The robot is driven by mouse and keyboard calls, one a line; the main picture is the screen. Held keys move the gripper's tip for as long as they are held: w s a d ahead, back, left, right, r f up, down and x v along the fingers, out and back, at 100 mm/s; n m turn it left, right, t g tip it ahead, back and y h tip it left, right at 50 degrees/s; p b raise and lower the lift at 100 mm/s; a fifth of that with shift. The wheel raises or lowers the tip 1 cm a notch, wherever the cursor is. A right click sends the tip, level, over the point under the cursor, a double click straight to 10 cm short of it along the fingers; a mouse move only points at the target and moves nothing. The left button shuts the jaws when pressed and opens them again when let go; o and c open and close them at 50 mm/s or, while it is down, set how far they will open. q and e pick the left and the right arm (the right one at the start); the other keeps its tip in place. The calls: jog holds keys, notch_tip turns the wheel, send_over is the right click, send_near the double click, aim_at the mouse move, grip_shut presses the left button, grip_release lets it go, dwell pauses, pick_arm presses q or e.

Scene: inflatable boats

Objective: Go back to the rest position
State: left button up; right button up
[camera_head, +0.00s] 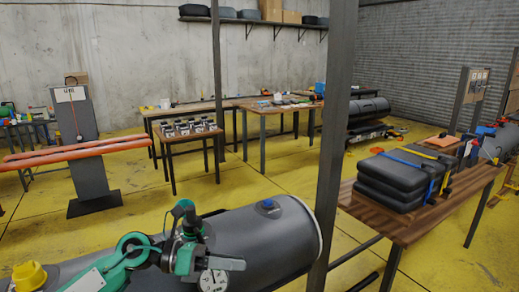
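My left gripper (212,262) is low in the head view, at the end of a green and dark arm that comes in from the left. It overlaps the grey inflatable tube in the picture, and I cannot tell whether it touches it. A round white dial-like piece shows just below it. Its fingers are seen at an angle and partly hidden, so I cannot tell whether they are open or shut. I see nothing clearly held. My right gripper is not in view.
The large grey inflatable tube (262,240) lies close in front. A dark post (335,150) stands right of it. A wooden table (400,228) at right bears black strapped pads (398,176). Tables stand behind. Yellow floor (130,205) is clear between.

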pick_arm(q)
jog(key=w+a+r+n+t+y, duration=0.1)
jog(key=a+n+t, duration=0.1)
jog(key=n+t, duration=0.8)
jog(key=w+a+r+n+t+y, duration=0.1)
jog(key=a+n+t, duration=0.1)
jog(key=n+t, duration=0.75)
jog(key=s+a+f+n+g+y, duration=0.25)
jog(key=a+f+n+y, duration=0.25)
jog(key=f+n+y, duration=0.4)
jog(key=s+a+f+n+g+y, duration=0.25)
jog(key=a+f+n+y, duration=0.25)
jog(key=f+n, duration=0.4)
jog(key=s+a+f+n+g, duration=0.1)
jog(key=s+f+n+g, duration=0.1)
jog(key=s+f+g, duration=0.45)
jog(key=s+a+f+n+g, duration=0.1)
jog(key=s+f+n, duration=0.2)
jog(key=s, duration=0.6)
jog(key=s+a+f+n+g, duration=0.1)
jog(key=s+f+n+g, duration=0.1)
jog(key=s+f+g, duration=0.45)
notch_tip(320, 180, down, 30)
jog(key=s, duration=0.3)
jog(key=s+a+f, duration=0.3)
jog(key=s+f, duration=1.5)
jog(key=shift+s+a+p, duration=0.15)
jog(key=shift+a+p, duration=0.05)
jog(key=shift+p, duration=0.2)
